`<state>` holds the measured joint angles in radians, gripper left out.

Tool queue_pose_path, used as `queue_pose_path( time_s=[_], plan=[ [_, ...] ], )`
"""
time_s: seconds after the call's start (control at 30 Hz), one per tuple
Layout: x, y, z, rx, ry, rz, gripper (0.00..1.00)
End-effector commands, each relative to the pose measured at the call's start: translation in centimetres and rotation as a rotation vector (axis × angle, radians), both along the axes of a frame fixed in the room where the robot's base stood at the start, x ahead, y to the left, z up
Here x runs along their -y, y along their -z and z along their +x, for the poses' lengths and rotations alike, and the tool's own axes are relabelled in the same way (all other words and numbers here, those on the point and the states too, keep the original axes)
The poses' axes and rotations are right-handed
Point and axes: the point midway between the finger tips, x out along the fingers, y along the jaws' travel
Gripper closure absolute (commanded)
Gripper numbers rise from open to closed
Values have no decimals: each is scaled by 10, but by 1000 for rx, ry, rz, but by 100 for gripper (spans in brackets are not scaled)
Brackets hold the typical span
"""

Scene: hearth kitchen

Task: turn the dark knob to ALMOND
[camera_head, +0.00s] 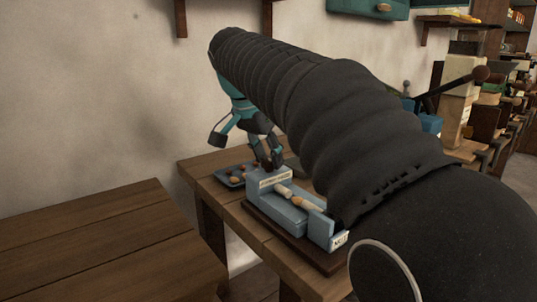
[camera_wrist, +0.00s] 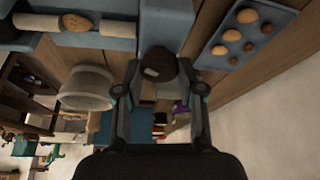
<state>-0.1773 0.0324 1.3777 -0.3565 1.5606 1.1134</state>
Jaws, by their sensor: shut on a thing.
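The dark knob (camera_wrist: 157,68) shows in the wrist view as a brown-black round thing with a small pale mark. It sits between the fingertips of my gripper (camera_wrist: 160,82), which is shut on it. In the head view my gripper (camera_head: 268,158) points down at the back end of a blue device (camera_head: 290,212) on a dark board. The knob is hard to separate from the fingertips there. A pale label plate (camera_head: 276,178) is on the device below the fingertips, and another (camera_head: 339,240) is at its near end. I cannot read ALMOND on either, nor the knob's setting.
A pale round vessel (camera_wrist: 87,88) shows in the wrist view. A wooden table (camera_head: 100,245) is at left. My arm hides much of the right side.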

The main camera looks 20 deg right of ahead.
Motion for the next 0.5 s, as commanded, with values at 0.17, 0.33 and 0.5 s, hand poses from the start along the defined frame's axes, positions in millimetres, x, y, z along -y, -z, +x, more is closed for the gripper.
queue_pose_path(
  time_s=[0.17,0.33,0.5],
  plan=[
    [-1,1,1,-3,108,0,96],
    [-1,2,1,-4,180,1,96],
    [-1,1,1,-4,218,1,96]
  ],
)
